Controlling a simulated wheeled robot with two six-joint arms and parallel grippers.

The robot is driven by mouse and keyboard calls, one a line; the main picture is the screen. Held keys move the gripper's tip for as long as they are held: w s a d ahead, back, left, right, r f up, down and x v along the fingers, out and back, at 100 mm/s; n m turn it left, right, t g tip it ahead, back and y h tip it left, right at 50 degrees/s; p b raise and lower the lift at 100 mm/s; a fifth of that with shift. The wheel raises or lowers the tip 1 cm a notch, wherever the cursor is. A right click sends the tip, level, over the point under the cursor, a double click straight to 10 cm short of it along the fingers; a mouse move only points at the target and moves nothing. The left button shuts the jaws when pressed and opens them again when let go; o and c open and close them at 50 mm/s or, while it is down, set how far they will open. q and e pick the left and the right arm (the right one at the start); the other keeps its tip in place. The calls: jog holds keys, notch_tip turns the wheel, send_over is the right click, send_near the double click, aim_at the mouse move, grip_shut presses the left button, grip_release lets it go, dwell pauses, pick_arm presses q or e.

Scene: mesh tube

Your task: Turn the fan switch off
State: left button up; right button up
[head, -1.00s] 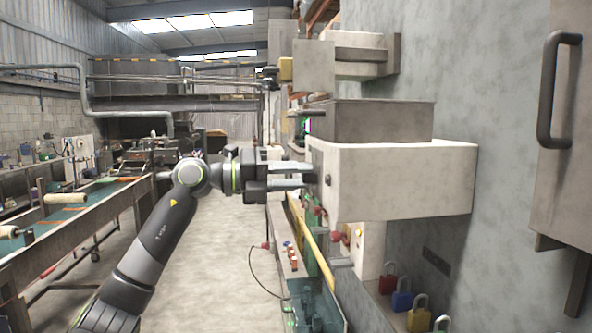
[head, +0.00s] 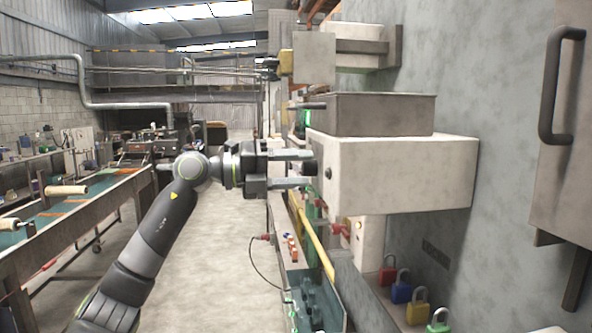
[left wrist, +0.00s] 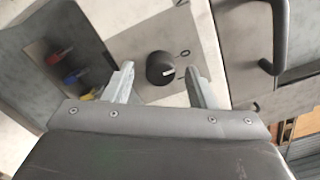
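The fan switch is a round black knob (left wrist: 160,68) on a pale panel in the left wrist view. In the head view the knob (head: 328,174) is a small dark spot on the left face of the pale box (head: 405,178). My left gripper (head: 308,169) is open, with its fingertips close to that face. In the left wrist view its fingers (left wrist: 159,72) stand either side of the knob. Contact cannot be told. My right gripper is not in view.
A grey box (head: 375,115) sits on top of the pale box. A cabinet door with a dark handle (head: 553,90) is at the right. A conveyor (head: 85,205) stands left, with clear floor (head: 205,260) between.

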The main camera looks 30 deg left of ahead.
pick_arm(q)
jog(key=shift+a, duration=0.1)
jog(key=shift+s+a+f+b, duration=0.1)
jog(key=shift+s+a+b, duration=0.1)
jog(key=shift+b, duration=0.1)
jog(key=b+v, duration=0.8)
jog(key=v, duration=0.8)
jog(key=shift+s+a, duration=0.25)
jog(key=shift+a, duration=0.05)
